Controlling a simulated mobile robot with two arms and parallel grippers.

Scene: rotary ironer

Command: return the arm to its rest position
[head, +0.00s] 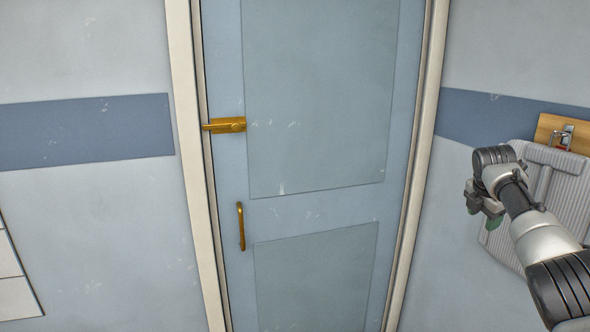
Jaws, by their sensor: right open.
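My right arm reaches in from the lower right corner of the head view. Its gripper (486,212) points down and to the left, open, with its fingertips partly in shadow. Nothing shows between its fingers. My left gripper is not in view.
A light blue door (318,217) stands shut in a cream frame (190,150). It has a brass latch (228,125) and a brass pull handle (240,226). White tiles (14,285) show at lower left.

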